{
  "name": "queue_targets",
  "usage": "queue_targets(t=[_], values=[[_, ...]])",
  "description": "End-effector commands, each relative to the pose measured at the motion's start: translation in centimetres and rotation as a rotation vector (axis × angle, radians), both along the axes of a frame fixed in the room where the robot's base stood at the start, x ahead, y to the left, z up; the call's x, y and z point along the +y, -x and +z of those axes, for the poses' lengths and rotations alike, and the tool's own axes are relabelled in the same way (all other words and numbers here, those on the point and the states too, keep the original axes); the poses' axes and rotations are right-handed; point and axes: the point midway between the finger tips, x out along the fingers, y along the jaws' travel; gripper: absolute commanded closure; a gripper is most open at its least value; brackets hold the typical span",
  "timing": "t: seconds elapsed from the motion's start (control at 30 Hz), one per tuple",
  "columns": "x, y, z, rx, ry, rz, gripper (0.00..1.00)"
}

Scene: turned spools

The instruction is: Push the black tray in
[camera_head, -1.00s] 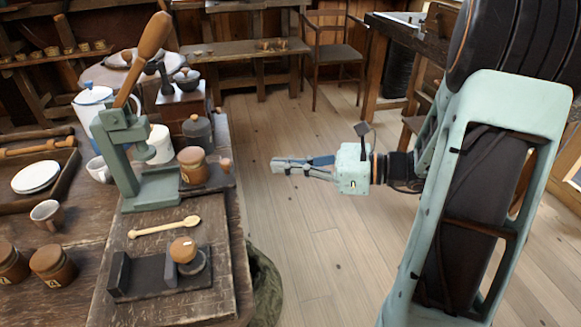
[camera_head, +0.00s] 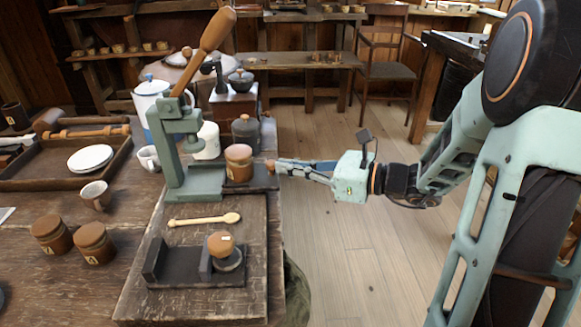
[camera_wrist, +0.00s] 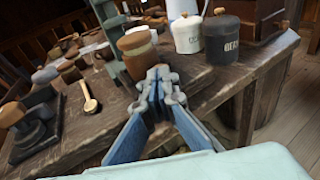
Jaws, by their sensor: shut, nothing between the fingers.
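The black tray (camera_head: 258,184) sticks out to the right from the base of the green lever press (camera_head: 196,182). A brown wooden-lidded jar (camera_head: 238,163) stands on the tray, just right of the press column. A small wooden knob (camera_head: 270,166) is at the tray's outer end. My gripper (camera_head: 279,167) is shut and empty, with its tips right at the knob from the right; I cannot tell whether they touch. In the wrist view, my gripper (camera_wrist: 160,78) points at the jar (camera_wrist: 137,50) and hides most of the tray and the knob.
A dark canister (camera_head: 245,131) and a white one (camera_head: 207,141) stand behind the tray. A wooden spoon (camera_head: 204,220) and a black stand (camera_head: 180,264) with a wooden-handled tamper (camera_head: 222,248) lie in front of the press. Open floor (camera_head: 345,240) is right of the table.

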Motion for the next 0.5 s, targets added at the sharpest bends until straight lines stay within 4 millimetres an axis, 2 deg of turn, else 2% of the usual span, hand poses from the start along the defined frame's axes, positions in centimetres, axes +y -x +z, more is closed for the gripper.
queue_targets(t=[0.07, 0.3, 0.4, 0.5], values=[[1.0, 0.1, 0.1, 0.001, 0.000, 0.005, 1.00], [6.9, 0.2, 0.0, 0.001, -0.001, 0.008, 1.00], [8.7, 0.1, 0.0, -0.001, -0.001, 0.006, 1.00], [9.6, 0.1, 0.0, 0.001, -0.001, 0.004, 1.00]])
